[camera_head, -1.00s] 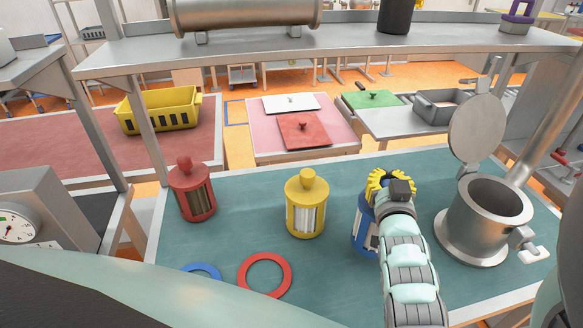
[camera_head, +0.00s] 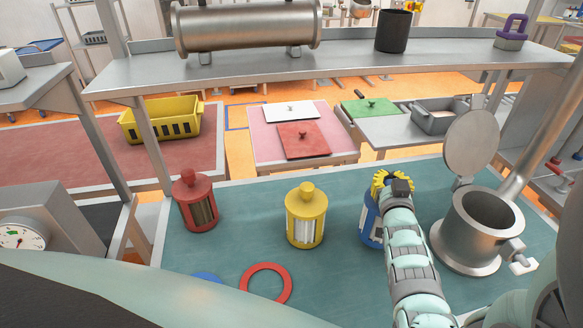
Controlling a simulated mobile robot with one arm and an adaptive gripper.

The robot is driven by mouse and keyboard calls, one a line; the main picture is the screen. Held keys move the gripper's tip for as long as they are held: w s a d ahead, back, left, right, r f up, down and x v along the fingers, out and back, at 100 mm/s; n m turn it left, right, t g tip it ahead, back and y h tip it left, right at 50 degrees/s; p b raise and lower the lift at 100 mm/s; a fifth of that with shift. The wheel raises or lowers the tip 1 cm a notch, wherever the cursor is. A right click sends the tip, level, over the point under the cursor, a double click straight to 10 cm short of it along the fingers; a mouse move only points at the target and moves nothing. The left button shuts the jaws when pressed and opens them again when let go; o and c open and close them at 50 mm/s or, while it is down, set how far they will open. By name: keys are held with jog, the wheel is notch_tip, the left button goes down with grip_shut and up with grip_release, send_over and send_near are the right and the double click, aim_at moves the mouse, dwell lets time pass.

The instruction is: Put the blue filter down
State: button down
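The blue filter (camera_head: 369,222) is at the right of the green-topped bench (camera_head: 340,285), between the yellow filter (camera_head: 306,218) and the open metal housing (camera_head: 484,228). It looks upright. My arm comes in from the front and covers its right side and top. My gripper (camera_head: 392,186) is over the top of the blue filter, with a yellow toothed part showing around it. The fingertips are hidden, so I cannot see whether they are closed on it. I cannot tell whether the filter's base touches the bench.
A red filter (camera_head: 194,201) stands at the left of the bench. A red ring (camera_head: 266,268) and a partly hidden blue ring (camera_head: 207,276) lie at the front. The housing's round lid (camera_head: 472,143) stands raised. A metal shelf (camera_head: 350,62) spans the back.

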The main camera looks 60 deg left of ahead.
jog(key=shift+f+p, duration=0.4)
jog(key=shift+f, duration=0.75)
jog(key=shift+f, duration=0.2)
jog(key=c, duration=1)
grip_release()
jog(key=shift+r, duration=0.15)
jog(key=shift+b+v, duration=0.3)
jog(key=shift+v, duration=0.5)
jog(key=shift+b+v, duration=1.75)
jog(key=shift+v, duration=3.45)
